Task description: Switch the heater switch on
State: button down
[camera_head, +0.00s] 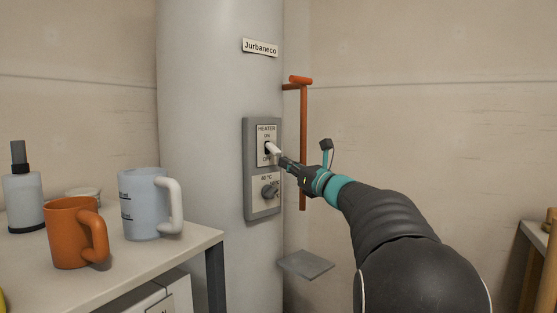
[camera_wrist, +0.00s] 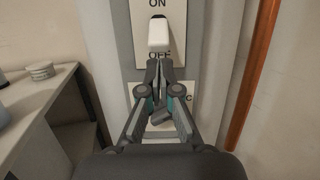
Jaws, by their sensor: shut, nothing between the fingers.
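The heater switch is a white lever (camera_head: 274,150) on a grey panel (camera_head: 249,188) fixed to the tank, with HEATER and ON above it and OFF below. In the wrist view the lever (camera_wrist: 158,36) comes out of a dark slot and tilts down toward OFF. My gripper (camera_head: 285,161) is shut and empty, its tips just under the lever's end. In the wrist view the fingertips (camera_wrist: 160,66) sit in front of the OFF label, partly covering it. I cannot tell whether they touch the lever.
A temperature knob (camera_head: 269,191) sits lower on the panel, partly behind my gripper in the wrist view. An orange pipe (camera_head: 303,125) runs upright right of the tank (camera_head: 195,100). An orange mug (camera_head: 75,232), a pale jug (camera_head: 142,205) and a bottle (camera_head: 24,200) stand on the left table.

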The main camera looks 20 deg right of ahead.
jog(key=shift+s+d+b, duration=0.3)
jog(key=shift+s+b, duration=0.25)
jog(key=shift+s, duration=0.35)
jog(key=shift+s+d+b, duration=0.35)
jog(key=shift+s+b, duration=0.15)
jog(key=shift+s, duration=0.45)
jog(key=shift+s+d+b, duration=0.3)
jog(key=shift+s+b, duration=0.25)
jog(key=shift+s, duration=0.35)
